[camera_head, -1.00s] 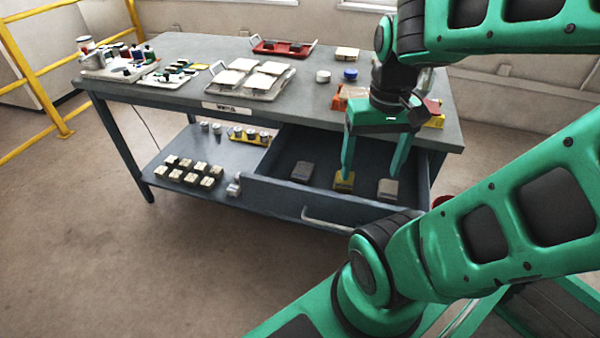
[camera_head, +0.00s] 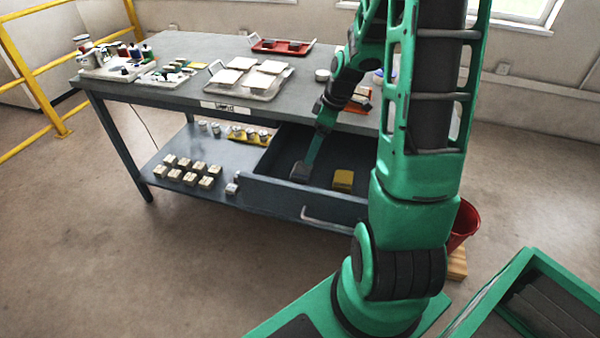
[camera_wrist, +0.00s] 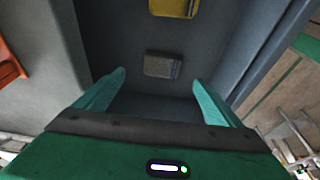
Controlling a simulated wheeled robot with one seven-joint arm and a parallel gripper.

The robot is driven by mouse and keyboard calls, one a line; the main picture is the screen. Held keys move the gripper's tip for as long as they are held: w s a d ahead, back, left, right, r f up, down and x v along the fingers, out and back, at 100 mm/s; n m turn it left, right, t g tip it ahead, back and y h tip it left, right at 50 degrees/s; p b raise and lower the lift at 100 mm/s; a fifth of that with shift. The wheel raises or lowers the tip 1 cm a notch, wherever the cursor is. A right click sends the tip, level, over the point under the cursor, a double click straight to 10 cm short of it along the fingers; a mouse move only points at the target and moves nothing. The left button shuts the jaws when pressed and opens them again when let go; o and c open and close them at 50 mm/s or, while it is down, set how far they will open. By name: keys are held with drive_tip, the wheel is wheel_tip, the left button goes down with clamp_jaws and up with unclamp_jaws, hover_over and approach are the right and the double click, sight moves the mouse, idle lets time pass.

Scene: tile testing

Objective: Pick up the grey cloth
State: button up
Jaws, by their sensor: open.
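The grey cloth (camera_head: 299,174) is a small folded block on the floor of the open drawer (camera_head: 262,192), toward its left. My gripper (camera_head: 309,160) reaches down into the drawer over it, and a finger partly covers it in the head view. In the wrist view the grey cloth (camera_wrist: 162,66) lies ahead, roughly centred between the fingertips of my gripper (camera_wrist: 157,79). The fingers are open and apart, with nothing held. A yellow folded cloth (camera_head: 343,180) lies to the right in the drawer; it also shows in the wrist view (camera_wrist: 174,7).
The drawer walls stand on both sides of my gripper in the wrist view. The table top (camera_head: 205,50) above holds trays and an orange item (camera_head: 361,98). A lower shelf (camera_head: 160,186) with several small blocks is left. A red bucket (camera_head: 464,222) stands right.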

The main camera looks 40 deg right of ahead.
hover_over(301, 169)
drive_tip(key=s+d, duration=0.2)
wheel_tip(301, 169, down, 5)
drive_tip(key=shift+w+d, duration=0.1)
drive_tip(key=shift+d, duration=0.05)
drive_tip(key=x, duration=0.2)
drive_tip(key=a+x, duration=0.1)
drive_tip(key=x, duration=0.1)
drive_tip(key=shift+w, duration=0.2)
drive_tip(key=shift+w+a+f, duration=0.1)
drive_tip(key=shift+w+f, duration=0.05)
drive_tip(key=shift+f, duration=0.4)
drive_tip(key=shift+c, duration=0.5)
drive_tip(key=c, duration=1.1)
wheel_tip(301, 169, up, 18)
drive_tip(key=shift+r, duration=0.1)
